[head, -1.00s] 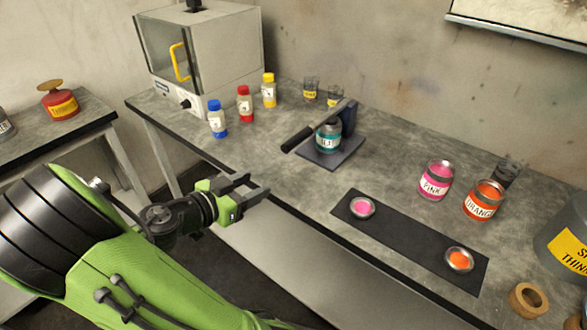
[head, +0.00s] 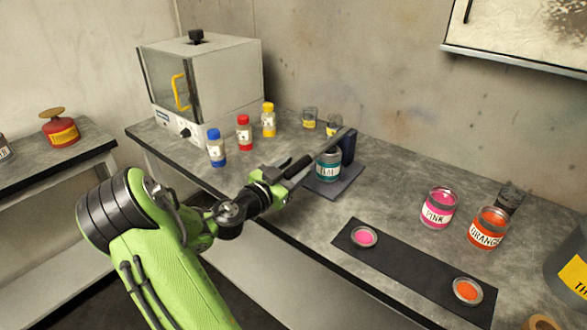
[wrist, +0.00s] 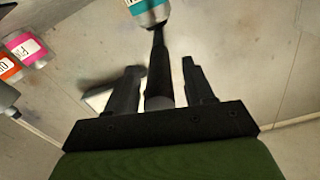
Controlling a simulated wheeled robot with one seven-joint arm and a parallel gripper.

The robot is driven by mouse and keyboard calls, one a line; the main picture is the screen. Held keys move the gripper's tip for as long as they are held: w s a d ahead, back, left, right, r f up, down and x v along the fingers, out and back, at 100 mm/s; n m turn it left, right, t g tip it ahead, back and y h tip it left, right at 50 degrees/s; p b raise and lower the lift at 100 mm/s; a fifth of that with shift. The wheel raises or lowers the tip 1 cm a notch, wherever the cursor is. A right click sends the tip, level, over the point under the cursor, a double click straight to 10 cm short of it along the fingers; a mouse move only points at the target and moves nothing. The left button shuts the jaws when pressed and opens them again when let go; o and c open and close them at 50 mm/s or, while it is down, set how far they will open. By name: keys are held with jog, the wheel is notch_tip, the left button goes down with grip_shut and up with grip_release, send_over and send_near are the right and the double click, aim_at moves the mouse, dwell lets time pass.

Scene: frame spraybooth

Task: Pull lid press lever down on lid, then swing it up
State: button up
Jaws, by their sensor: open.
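The lid press lever (head: 298,167) is a dark bar with a black grip, and it reaches over the teal can (head: 328,167) toward the front left. The can stands on the dark press base (head: 334,186), with the press post (head: 347,146) behind it. My gripper (head: 283,170) is at the free end of the lever. In the wrist view the lever's black grip (wrist: 160,75) lies between the two open fingers of my gripper (wrist: 160,82), with a gap on each side. The teal can (wrist: 150,10) shows at the top edge. The lid is hidden under the lever.
Blue (head: 216,148), red (head: 244,134) and yellow (head: 268,121) bottles stand left of the press, by a grey oven box (head: 215,70). Pink (head: 438,208) and orange (head: 487,229) cans and a dark mat (head: 400,267) with two lids are on the right.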

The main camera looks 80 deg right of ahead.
jog(key=shift+d, duration=0.15)
grip_shut()
notch_tip(320, 180, up, 2)
jog(key=p, duration=0.3)
jog(key=shift+s+r+y, duration=0.1)
jog(key=shift+r+y, duration=0.1)
jog(key=shift+y, duration=0.2)
jog(key=shift+d+r+t+y+p, duration=0.15)
jog(key=shift+r+t+y+p, duration=0.2)
jog(key=shift+r+p, duration=0.5)
jog(key=shift+f, duration=0.25)
grip_release()
